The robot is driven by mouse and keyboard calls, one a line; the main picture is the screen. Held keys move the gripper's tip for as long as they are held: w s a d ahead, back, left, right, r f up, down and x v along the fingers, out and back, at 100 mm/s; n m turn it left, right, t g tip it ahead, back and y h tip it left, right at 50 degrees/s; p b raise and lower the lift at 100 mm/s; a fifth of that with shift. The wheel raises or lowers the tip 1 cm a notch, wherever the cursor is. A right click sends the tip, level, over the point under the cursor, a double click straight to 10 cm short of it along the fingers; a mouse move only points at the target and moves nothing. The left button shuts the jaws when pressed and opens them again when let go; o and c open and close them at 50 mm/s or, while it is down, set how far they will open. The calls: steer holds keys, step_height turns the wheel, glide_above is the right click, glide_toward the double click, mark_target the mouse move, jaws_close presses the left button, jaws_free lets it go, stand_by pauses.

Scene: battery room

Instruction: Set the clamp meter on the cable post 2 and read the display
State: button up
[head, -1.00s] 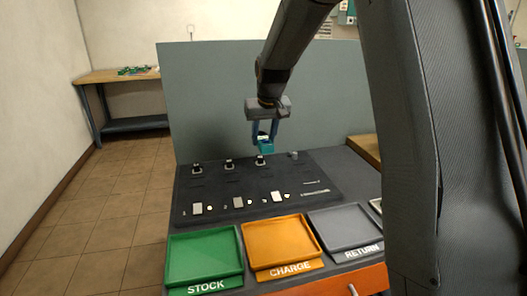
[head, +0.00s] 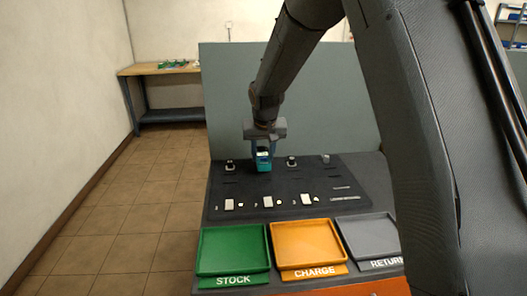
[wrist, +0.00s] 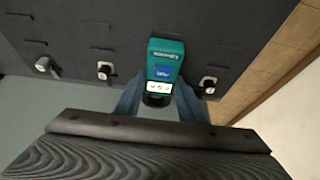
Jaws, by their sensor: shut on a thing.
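The teal clamp meter (head: 264,164) hangs upright in my gripper (head: 263,151) at the middle of the rear row of posts on the dark board. In the wrist view my gripper (wrist: 159,102) has its blue fingers shut on both sides of the meter (wrist: 166,50). The meter's small lit display (wrist: 160,87) faces the wrist camera, but its marks are too small to read. Cable post 2 is hidden behind the meter; whether the jaw is around it I cannot tell. Its neighbours, the left post (head: 230,165) and the right post (head: 292,162), stand clear.
A grey knob (head: 326,158) stands right of the posts. In front lie a green STOCK tray (head: 233,269), an orange CHARGE tray (head: 310,266) and a grey RETURN tray (head: 372,245). A grey-green panel (head: 310,100) rises behind the board. A wooden bench (head: 150,70) stands back left.

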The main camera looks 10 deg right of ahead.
mark_target(263, 157)
steer(key=shift+f+b, duration=0.8)
steer(key=shift+f, duration=0.75)
steer(key=shift+f, duration=0.55)
stand_by(0.6)
steer(key=o, duration=1)
steer(key=shift+o, duration=0.2)
steer(key=shift+p+v, duration=3.65)
steer(key=shift+v, duration=1.9)
